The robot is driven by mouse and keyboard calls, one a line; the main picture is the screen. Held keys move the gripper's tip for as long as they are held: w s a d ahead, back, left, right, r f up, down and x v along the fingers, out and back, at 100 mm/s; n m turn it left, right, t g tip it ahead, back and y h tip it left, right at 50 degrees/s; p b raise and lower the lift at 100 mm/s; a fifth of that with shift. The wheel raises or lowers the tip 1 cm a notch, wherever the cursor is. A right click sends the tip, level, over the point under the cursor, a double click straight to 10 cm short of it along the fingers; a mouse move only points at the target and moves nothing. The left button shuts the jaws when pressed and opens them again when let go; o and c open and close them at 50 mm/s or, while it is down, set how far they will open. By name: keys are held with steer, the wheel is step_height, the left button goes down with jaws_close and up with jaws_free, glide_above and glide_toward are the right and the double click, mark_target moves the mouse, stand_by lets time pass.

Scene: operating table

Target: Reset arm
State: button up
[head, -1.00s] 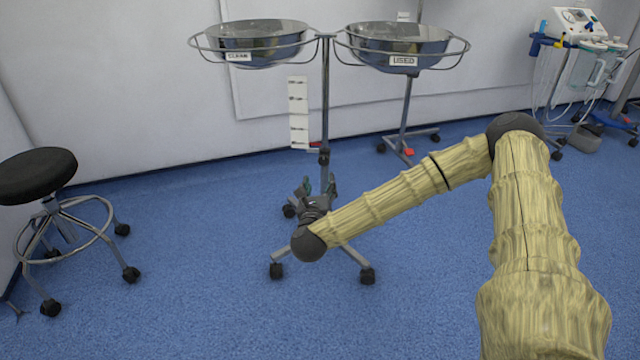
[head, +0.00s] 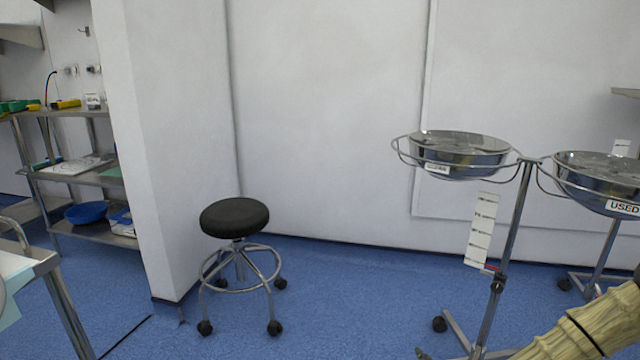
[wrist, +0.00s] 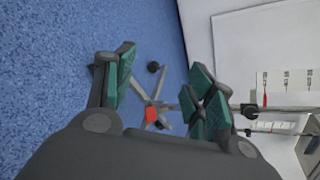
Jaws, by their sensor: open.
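My gripper (wrist: 160,92) is open and empty in the wrist view, its green-padded fingers apart. Beyond the fingers, the wrist view shows blue floor, the wheeled legs of a stand and a red tab on it. In the head view only a piece of my arm shows at the lower right edge, and the gripper is out of frame there. The arm is in front of the lower part of the basin stand (head: 507,250).
The stand holds two steel basins, one (head: 458,158) left and one labelled USED (head: 600,180) right. A black wheeled stool (head: 235,218) stands by the wall corner. Shelves (head: 75,112) with a blue bowl (head: 87,212) are at far left. Floor (head: 350,300) between stool and stand is clear.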

steer(key=s+a+f+n+g+y+p, duration=0.1)
steer(key=s+a+f+n+g, duration=0.1)
steer(key=s+a+f+n, duration=0.3)
steer(key=s+a+f+n+g+y+p, duration=0.1)
steer(key=s+f+n+g+y, duration=0.1)
steer(key=s+n, duration=0.3)
steer(key=s+a+f+n+g+y+p, duration=0.1)
steer(key=s+a+f+n+g, duration=0.2)
steer(key=s, duration=0.4)
steer(key=s+d+f+n+g+h+p, duration=0.1)
steer(key=s+d+n+g+p, duration=0.2)
steer(key=s+n, duration=0.55)
steer(key=s+d+n+g+h+p, duration=0.1)
steer(key=s+d+n+g, duration=0.35)
steer(key=s, duration=0.75)
step_height(320, 180, up, 37)
steer(key=p, duration=3.7)
steer(key=shift+a+t, duration=0.15)
steer(key=shift+t, duration=0.3)
steer(key=shift+s+r, duration=0.1)
